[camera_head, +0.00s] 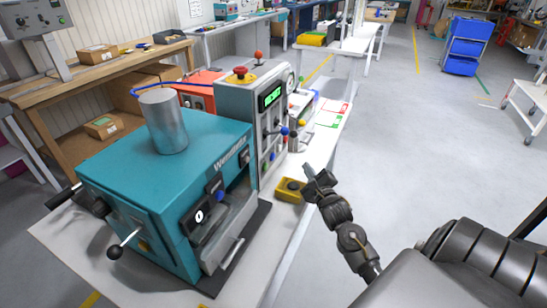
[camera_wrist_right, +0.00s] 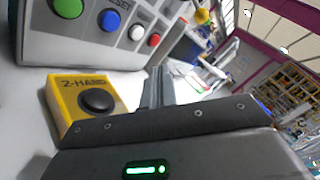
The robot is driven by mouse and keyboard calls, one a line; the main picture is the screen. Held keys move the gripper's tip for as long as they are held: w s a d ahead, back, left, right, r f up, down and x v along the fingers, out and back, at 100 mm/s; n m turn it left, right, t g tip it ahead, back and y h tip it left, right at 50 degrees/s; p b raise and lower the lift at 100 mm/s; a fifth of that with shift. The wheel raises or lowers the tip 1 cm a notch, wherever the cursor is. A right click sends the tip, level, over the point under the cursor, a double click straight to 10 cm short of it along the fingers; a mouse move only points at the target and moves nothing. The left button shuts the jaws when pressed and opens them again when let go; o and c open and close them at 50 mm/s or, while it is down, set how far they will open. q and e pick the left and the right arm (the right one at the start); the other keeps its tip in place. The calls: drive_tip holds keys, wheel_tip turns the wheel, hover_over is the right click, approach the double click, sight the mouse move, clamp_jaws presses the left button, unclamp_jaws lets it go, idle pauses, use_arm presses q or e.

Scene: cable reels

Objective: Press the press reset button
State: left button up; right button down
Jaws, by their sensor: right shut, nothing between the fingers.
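A grey control box (camera_head: 235,101) with a green display stands on the white bench. In the right wrist view its panel shows a green button (camera_wrist_right: 62,9), a blue button (camera_wrist_right: 109,20), a white button (camera_wrist_right: 137,33) and a red button (camera_wrist_right: 154,40). Part of a label ending in "SET" shows near the blue one; the full word is cut off. My right gripper (camera_head: 309,171) is shut and empty at the bench's edge, in front of the panel and apart from it. Its fingers also show in the right wrist view (camera_wrist_right: 157,88). My left gripper is not in view.
A yellow two-hand box (camera_head: 290,190) with a black button sits on the bench beside my right gripper. A teal machine (camera_head: 140,160) carrying a metal cylinder (camera_head: 164,123) stands left. A red emergency-stop (camera_head: 240,72) tops the control box.

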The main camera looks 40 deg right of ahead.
sight(273, 157)
drive_tip(key=shift+w+a+f, duration=0.15)
drive_tip(key=shift+w+a, duration=0.05)
drive_tip(key=shift+w, duration=0.3)
drive_tip(key=w+a+b, duration=0.1)
drive_tip(key=w+a, duration=0.1)
drive_tip(key=w, duration=0.1)
drive_tip(key=w+b, duration=0.1)
drive_tip(key=w, duration=0.1)
drive_tip(key=shift+w+a+b, duration=0.25)
drive_tip(key=shift+a+b, duration=0.05)
drive_tip(key=shift+a, duration=0.1)
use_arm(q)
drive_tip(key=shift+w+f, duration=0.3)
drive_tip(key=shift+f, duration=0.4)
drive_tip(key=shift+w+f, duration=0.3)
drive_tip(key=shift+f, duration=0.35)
use_arm(e)
drive_tip(key=shift+w+a, duration=0.45)
drive_tip(key=shift+w, duration=0.3)
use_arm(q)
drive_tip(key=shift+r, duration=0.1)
use_arm(e)
drive_tip(key=shift+w, duration=0.1)
drive_tip(key=shift+w+a, duration=0.2)
drive_tip(key=shift+w, duration=0.1)
